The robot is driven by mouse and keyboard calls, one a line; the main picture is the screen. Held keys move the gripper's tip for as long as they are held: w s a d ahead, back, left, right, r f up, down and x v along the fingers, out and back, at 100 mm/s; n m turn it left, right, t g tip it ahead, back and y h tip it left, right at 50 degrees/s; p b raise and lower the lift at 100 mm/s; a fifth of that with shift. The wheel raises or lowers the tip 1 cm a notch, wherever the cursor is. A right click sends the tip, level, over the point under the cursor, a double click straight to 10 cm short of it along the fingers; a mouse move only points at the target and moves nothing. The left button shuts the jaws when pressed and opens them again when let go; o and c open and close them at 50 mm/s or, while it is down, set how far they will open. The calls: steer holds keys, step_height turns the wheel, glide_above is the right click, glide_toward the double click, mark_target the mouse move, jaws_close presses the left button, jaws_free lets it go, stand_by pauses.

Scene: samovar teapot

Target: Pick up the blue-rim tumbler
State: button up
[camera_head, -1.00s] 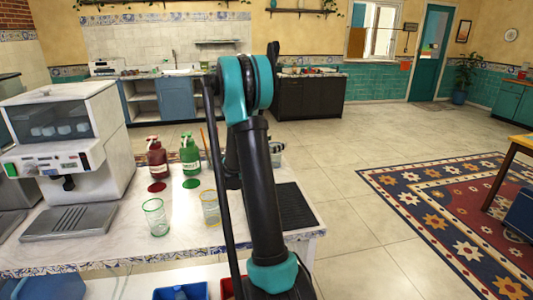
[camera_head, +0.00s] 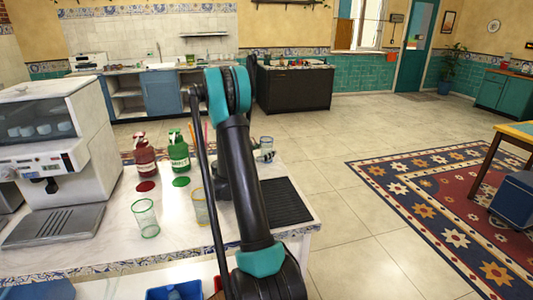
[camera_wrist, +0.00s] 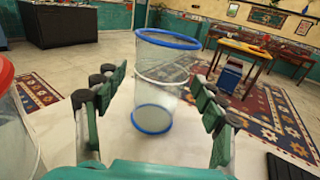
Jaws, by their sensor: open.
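The blue-rim tumbler (camera_wrist: 166,92) is clear, with a blue rim, a pale middle band and a blue base ring. It stands upright in the wrist view, centred ahead of and between my fingers. My gripper (camera_wrist: 158,98) is open, with a finger on each side and visible gaps to the glass. In the head view the blue-rim tumbler (camera_head: 266,147) shows at the table's far right, just beyond my arm. My fingers are hidden there behind the arm.
A red-rim tumbler (camera_wrist: 12,125) stands close on the left in the wrist view. Green-rim (camera_head: 145,220) and yellow-rim (camera_head: 200,208) tumblers, red (camera_head: 144,157) and green (camera_head: 179,153) bottles and a coffee machine (camera_head: 55,135) share the table. A black ribbed mat (camera_head: 285,202) lies right of my arm.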

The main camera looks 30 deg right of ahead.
steer(key=shift+x, duration=2.7)
steer(key=c, duration=1.4)
steer(key=shift+c, duration=0.2)
